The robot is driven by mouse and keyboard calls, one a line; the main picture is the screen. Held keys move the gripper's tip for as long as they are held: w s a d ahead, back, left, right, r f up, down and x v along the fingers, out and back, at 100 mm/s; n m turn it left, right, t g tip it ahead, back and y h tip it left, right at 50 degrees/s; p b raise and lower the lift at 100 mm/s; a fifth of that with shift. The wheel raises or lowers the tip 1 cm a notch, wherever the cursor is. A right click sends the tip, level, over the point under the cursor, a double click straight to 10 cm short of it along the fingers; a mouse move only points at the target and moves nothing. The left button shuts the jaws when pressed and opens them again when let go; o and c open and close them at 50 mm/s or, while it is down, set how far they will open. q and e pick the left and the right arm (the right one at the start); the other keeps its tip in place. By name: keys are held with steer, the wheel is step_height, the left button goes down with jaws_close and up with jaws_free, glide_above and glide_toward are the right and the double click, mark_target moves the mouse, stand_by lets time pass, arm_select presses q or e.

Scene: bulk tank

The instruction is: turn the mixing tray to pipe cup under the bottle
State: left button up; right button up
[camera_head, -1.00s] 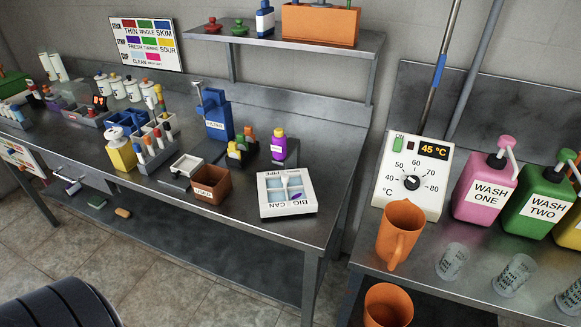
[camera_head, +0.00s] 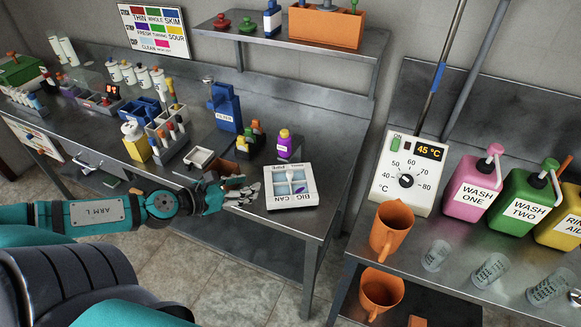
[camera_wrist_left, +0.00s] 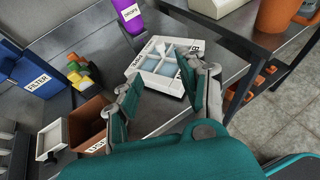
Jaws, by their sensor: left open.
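The mixing tray (camera_head: 291,187) is a white square tray with compartments, on the steel bench near its front right corner. My right gripper is not in view.
A brown box (camera_head: 221,168) and a small white-topped container (camera_head: 198,158) stand left of the tray. A blue filter box (camera_head: 225,107) is behind them. Right of a gap, another bench holds an orange jug (camera_head: 391,228) and a temperature unit (camera_head: 408,178).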

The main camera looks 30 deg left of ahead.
arm_select(q)
steer(key=b, duration=0.5)
glide_toward(290, 172)
steer(key=s, duration=0.1)
steer(key=shift+x, duration=1.15)
steer(key=p+x, duration=0.3)
steer(key=x, duration=0.4)
steer(key=shift+w, duration=0.45)
steer(key=shift+w+d+f+p, duration=0.1)
steer(key=shift+w+f+p, duration=0.2)
steer(key=shift+w+f, duration=0.1)
jaws_close()
